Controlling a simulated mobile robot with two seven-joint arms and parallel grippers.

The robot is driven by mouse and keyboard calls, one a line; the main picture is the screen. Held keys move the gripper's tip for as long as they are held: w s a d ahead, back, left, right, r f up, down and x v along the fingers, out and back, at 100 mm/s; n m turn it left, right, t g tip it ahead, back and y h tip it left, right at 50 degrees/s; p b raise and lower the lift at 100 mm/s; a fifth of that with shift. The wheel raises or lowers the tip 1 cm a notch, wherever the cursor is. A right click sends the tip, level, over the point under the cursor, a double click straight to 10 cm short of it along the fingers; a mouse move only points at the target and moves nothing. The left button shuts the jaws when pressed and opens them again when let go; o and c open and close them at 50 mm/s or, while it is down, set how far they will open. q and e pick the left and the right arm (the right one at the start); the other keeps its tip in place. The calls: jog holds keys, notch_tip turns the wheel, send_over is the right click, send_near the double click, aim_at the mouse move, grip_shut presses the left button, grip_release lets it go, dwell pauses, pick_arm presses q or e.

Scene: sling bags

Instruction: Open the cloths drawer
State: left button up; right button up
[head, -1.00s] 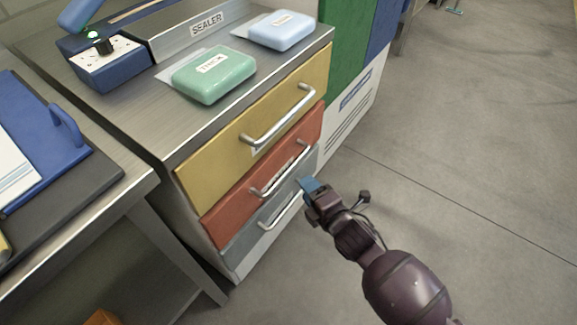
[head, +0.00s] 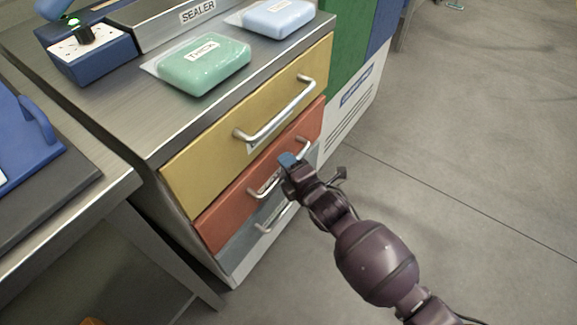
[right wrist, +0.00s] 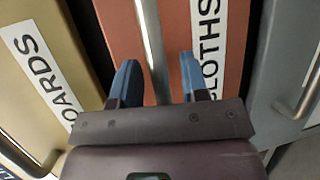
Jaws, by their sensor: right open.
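The cloths drawer is the red middle drawer (head: 222,215) of the metal cabinet. Its label reads CLOTHS in the right wrist view (right wrist: 209,45), and its silver bar handle (right wrist: 151,45) runs there between my fingers. My right gripper (head: 288,160) is at this handle in the head view and hides its middle part. In the right wrist view, my right gripper (right wrist: 160,80) is open, with one blue finger on each side of the bar. The drawer looks closed. My left gripper is not in view.
A yellow drawer (head: 215,150), labelled BOARDS in part, is above, and a grey drawer (head: 245,242) is below. Green (head: 205,65) and pale blue (head: 276,17) packs lie on the cabinet top. A metal table (head: 125,190) stands at left; open floor lies at right.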

jog(key=c, duration=0.6)
grip_shut()
